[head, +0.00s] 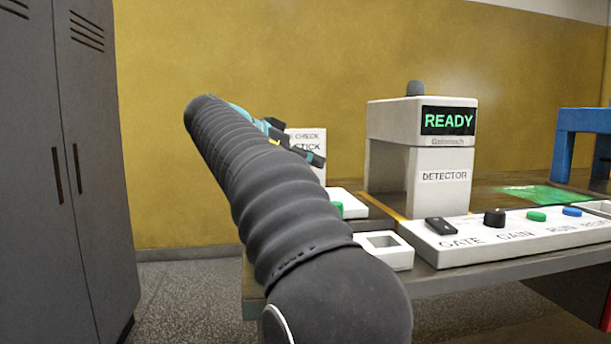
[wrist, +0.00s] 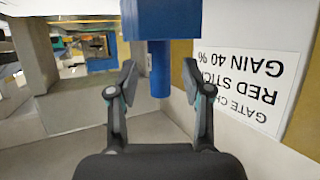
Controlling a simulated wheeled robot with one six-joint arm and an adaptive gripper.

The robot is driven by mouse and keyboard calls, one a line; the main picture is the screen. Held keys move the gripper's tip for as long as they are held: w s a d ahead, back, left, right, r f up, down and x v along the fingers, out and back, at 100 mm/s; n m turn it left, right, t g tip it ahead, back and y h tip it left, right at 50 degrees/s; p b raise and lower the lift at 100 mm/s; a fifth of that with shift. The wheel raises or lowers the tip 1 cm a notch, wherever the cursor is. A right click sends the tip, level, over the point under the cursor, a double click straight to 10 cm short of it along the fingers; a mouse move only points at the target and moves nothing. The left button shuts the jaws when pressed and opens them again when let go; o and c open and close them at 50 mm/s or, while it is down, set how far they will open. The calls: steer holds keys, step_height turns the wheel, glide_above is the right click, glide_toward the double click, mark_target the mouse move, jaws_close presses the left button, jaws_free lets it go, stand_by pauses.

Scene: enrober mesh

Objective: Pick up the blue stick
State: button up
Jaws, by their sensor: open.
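In the wrist view, the blue stick (wrist: 161,64) has a wide square block at the picture's top and a narrower round part below it. My gripper (wrist: 160,76) is open, with one finger on each side of the narrow part. Gaps show between the fingers and the stick. In the head view, my gripper (head: 312,158) is partly hidden behind my arm, in front of a white card. The blue stick cannot be made out there.
The card (wrist: 245,80) reads upside down in the wrist view, with "RED STICK" and "GAIN 40 %". The detector (head: 437,180) shows "READY". A control panel (head: 470,250), a white holder with a square opening (head: 399,259) and a blue frame (head: 563,140) stand nearby. Grey lockers (head: 60,200) are left.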

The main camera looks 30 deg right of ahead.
steer(key=shift+c, duration=0.3)
jaws_close()
steer(key=shift+r, duration=0.1)
